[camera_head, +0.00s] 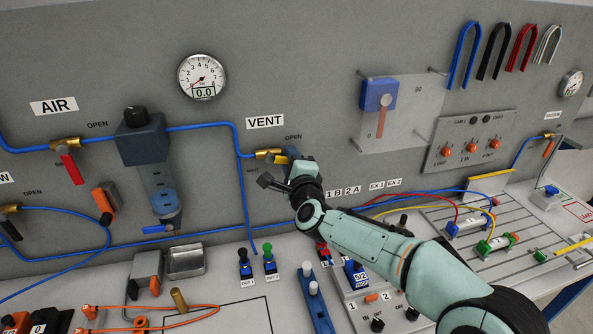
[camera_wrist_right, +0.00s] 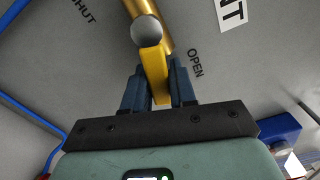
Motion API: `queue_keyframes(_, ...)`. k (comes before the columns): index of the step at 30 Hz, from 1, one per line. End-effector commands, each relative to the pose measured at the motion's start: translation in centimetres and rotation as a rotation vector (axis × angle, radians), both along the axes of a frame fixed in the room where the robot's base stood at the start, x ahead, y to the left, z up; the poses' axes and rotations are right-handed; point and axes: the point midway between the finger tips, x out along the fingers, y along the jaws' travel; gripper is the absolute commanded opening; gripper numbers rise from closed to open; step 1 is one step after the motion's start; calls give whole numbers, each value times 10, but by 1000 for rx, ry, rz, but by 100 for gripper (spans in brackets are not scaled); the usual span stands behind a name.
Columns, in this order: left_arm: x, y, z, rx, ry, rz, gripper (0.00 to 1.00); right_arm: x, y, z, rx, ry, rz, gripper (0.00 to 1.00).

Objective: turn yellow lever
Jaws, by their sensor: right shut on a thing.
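The yellow lever (camera_wrist_right: 154,72) hangs from a round grey pivot on the brass vent valve (camera_wrist_right: 146,10), between the SHUT and OPEN marks, in the right wrist view. My right gripper (camera_wrist_right: 158,84) is shut on the yellow lever, with one dark blue finger on each side of it. In the head view the brass valve (camera_head: 267,155) sits under the VENT label (camera_head: 265,122), and my right gripper (camera_head: 286,168) is at its right end, close to the wall panel. The gripper and wrist mostly hide the lever there. My left gripper is not in view.
The air valve with a red lever (camera_head: 70,167) is at the left, and a blue filter unit (camera_head: 143,140) stands between. A blue hose (camera_head: 242,195) runs down beside the vent valve. A pressure gauge (camera_head: 202,77) reads 0.0. Switch boxes and hoses fill the bench below.

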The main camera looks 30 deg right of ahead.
Motion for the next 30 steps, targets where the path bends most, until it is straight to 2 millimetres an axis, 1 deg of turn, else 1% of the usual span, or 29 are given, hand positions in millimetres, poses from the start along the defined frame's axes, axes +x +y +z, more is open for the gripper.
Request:
queue_keyframes(1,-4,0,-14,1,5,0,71,3,1,-8,44,-13,0,0)
queue_keyframes(5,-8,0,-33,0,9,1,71,7,3,-13,166,-42,1,0)
queue_keyframes(6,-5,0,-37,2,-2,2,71,7,5,-15,204,-51,2,0)
queue_keyframes(22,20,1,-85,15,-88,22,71,12,21,-33,694,-166,2,0)
queue_keyframes(27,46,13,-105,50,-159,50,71,13,28,-37,850,-203,3,0)
queue_keyframes(30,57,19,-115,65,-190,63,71,14,33,-38,937,-224,2,0)
